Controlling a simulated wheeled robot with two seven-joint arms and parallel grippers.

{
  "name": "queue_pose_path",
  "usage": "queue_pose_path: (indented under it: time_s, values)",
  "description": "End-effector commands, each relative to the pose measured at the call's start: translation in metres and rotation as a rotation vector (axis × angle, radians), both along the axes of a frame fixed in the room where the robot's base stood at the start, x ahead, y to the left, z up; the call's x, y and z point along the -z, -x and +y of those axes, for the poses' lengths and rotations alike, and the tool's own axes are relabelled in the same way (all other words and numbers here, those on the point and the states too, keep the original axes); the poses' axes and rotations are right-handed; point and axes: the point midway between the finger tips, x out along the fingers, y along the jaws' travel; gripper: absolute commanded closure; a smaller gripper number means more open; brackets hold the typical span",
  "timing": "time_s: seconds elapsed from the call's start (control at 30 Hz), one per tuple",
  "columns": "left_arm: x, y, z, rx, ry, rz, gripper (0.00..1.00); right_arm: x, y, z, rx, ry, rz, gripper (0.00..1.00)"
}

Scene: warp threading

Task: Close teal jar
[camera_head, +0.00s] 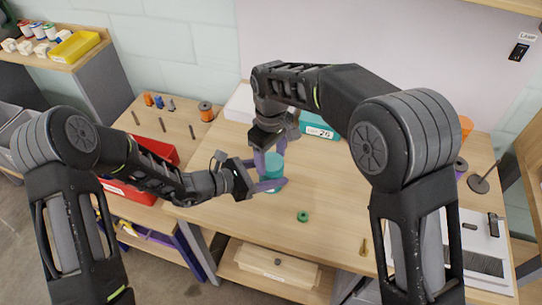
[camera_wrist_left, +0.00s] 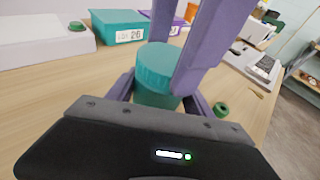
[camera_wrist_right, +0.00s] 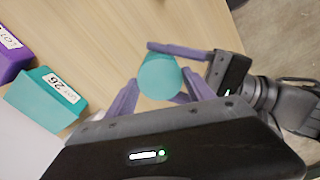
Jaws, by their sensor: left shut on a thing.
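The teal jar (camera_head: 272,184) stands upright on the wooden table, with a teal lid (camera_wrist_left: 160,62) on its top. A seam shows between lid and body in the left wrist view. My left gripper (camera_head: 268,179) is shut on the jar's body, its purple fingers low on either side. My right gripper (camera_head: 270,155) points down from above. Its fingers straddle the lid, which also shows from above in the right wrist view (camera_wrist_right: 160,77). Whether they press on the lid or leave a small gap is unclear.
A green ring (camera_head: 303,216) lies right of the jar. A teal box (camera_head: 318,127) labelled 26 and a white box (camera_head: 240,104) stand behind. A red bin (camera_head: 128,193) is at the left. A brass piece (camera_head: 364,247) lies near the front edge. The table's front middle is clear.

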Motion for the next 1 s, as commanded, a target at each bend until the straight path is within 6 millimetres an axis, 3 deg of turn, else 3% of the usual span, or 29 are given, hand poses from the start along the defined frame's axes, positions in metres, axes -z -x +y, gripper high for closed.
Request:
queue_pose_path:
  time_s: [0.53, 0.77, 0.8, 1.0]
  values:
    - [0.0, 0.0, 0.0, 0.0, 0.0, 0.0, 1.0, -0.0003, -0.0001, 0.0, 0.0, 0.0, 0.0, 0.87]
    - [0.0, 0.0, 0.0, 0.0, 0.0, 0.0, 1.0, -0.0003, -0.0001, 0.0, 0.009, -0.001, -0.001, 0.88]
    - [0.0, 0.0, 0.0, 0.0, 0.0, 0.0, 1.0, -0.0003, -0.0002, 0.0001, 0.009, -0.001, -0.001, 0.37]
    - [0.0, 0.0, 0.0, 0.0, 0.0, 0.0, 1.0, -0.0003, -0.0002, 0.0001, 0.009, -0.001, -0.001, 0.21]
